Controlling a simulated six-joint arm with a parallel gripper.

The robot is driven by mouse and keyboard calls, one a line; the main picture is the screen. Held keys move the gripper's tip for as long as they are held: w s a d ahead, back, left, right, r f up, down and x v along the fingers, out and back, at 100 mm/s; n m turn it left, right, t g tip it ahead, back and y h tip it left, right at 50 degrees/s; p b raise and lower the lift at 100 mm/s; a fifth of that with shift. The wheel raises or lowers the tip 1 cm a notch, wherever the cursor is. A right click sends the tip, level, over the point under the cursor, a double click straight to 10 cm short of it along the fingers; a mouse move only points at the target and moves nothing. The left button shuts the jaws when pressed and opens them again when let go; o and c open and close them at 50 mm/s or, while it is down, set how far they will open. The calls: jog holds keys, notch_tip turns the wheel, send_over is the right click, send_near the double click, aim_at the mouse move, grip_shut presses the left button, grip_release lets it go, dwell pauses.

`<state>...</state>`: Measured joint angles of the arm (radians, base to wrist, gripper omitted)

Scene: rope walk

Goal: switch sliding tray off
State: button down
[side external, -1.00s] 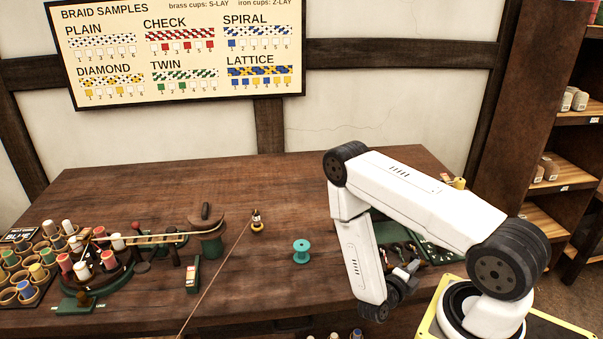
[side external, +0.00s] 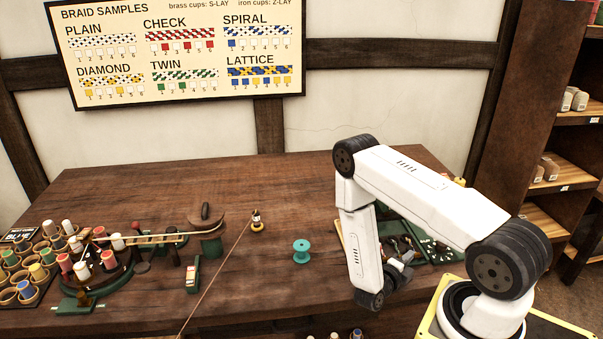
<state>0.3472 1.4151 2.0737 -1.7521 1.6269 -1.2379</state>
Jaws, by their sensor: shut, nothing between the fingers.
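A small green box with a red part and a pale label (side external: 192,279) stands on the table left of centre. It looks like a switch, but I cannot read its label or tell its setting. I cannot tell for sure which thing is the sliding tray. A dark green tray-like board (side external: 436,252) with small parts lies on the right, partly hidden behind my arm. My gripper (side external: 404,262) is small in the view, shut and empty, low beside my wrist near that board. It is well to the right of the green box.
A teal spool (side external: 301,251) stands mid-table between my arm and the green box. A taut cord (side external: 215,276) runs from a small bobbin (side external: 257,222) to the front edge. A braiding stand (side external: 105,268) and bobbin rack (side external: 25,273) fill the left. The table's back middle is clear.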

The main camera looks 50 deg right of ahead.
jog(key=shift+s+a, duration=0.1)
jog(key=shift+a, duration=0.05)
jog(key=shift+s+a, duration=0.55)
jog(key=shift+a, duration=0.25)
jog(key=shift+s+a, duration=0.55)
jog(key=shift+a, duration=0.2)
jog(key=shift+w+a, duration=0.15)
jog(key=shift+a, duration=0.15)
jog(key=w+a, duration=0.1)
jog(key=a, duration=0.8)
jog(key=shift+w, duration=0.2)
jog(key=shift+r, duration=0.1)
